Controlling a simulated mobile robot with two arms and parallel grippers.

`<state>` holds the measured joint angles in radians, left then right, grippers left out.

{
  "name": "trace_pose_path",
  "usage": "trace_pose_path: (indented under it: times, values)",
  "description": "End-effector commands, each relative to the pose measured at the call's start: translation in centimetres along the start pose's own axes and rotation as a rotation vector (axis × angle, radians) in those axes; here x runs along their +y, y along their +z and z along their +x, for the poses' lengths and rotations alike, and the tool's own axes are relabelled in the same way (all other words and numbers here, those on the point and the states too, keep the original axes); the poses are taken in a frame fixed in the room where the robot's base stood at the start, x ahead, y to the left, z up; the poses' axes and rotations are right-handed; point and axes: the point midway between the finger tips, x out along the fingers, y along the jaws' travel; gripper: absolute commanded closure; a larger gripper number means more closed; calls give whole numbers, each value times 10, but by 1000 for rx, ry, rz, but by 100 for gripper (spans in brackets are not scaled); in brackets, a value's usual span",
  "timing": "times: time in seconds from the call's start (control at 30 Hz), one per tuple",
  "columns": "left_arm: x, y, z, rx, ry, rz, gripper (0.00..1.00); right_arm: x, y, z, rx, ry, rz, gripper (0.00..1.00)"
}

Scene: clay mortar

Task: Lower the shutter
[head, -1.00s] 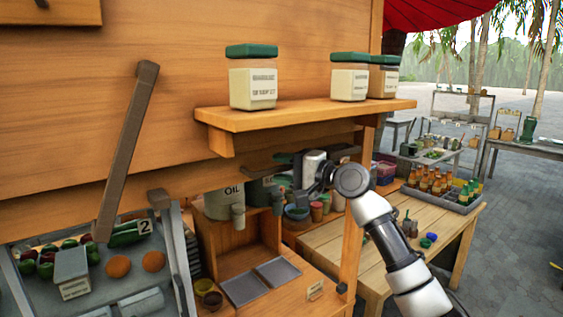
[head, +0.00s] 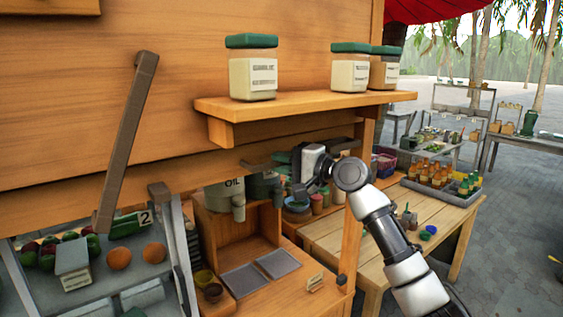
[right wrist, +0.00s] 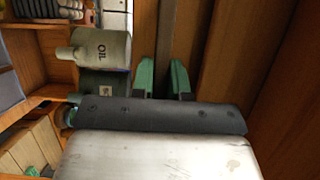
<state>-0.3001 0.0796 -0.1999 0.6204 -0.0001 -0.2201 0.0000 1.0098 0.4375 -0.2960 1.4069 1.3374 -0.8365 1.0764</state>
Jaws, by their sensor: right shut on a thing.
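The wooden shutter (head: 60,130) fills the upper left of the head view as a broad panel above the stall opening. A dark handle bar (head: 262,164) lies along its lower part, under the shelf. My right gripper (head: 284,159) is at the right part of this bar. In the right wrist view, its two green-tipped fingers (right wrist: 164,78) are on either side of the grey bar (right wrist: 167,35), shut on it. The exact contact is partly hidden by the gripper body. My left gripper is not in view.
A shelf (head: 300,103) with several green-lidded jars (head: 252,72) juts out above my right gripper. A slanted brown bar (head: 127,140) is at the left. Below are an oil container (head: 226,192), trays and food. A wooden table (head: 325,237) stands to the right.

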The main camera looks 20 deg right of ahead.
Motion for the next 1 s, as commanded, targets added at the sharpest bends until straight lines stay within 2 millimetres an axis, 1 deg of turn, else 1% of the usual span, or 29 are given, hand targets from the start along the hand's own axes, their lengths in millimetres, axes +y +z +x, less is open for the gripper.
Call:
trace_pose_path:
  times: [0.03,0.17,0.27,0.37,0.4,0.47,0.5,0.57,0.6,0.67,0.7,0.77,0.8,0.97,1.0]
  values:
    - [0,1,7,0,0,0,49,12,0,0,0,4,3,100]
    - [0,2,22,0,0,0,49,41,0,1,-1,6,5,100]
    - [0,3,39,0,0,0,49,71,1,1,-2,8,6,100]
    - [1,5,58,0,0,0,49,106,0,0,-1,9,6,100]
    - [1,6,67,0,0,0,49,122,1,1,-1,10,7,100]
    - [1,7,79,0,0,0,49,144,1,1,-1,9,6,100]
    - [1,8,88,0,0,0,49,158,1,1,-1,9,7,100]
    - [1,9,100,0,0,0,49,180,1,0,-1,8,7,100]
    - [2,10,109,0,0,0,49,195,1,0,-1,9,6,100]
    - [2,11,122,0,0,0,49,216,1,0,-2,9,7,100]
    - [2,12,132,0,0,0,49,231,1,0,-2,9,6,100]
    - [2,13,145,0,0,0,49,253,1,0,-2,8,6,100]
    - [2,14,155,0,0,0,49,267,1,0,-2,9,6,100]
    - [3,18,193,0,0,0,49,326,1,0,-3,9,7,100]
    - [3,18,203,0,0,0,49,340,1,0,-3,9,7,100]
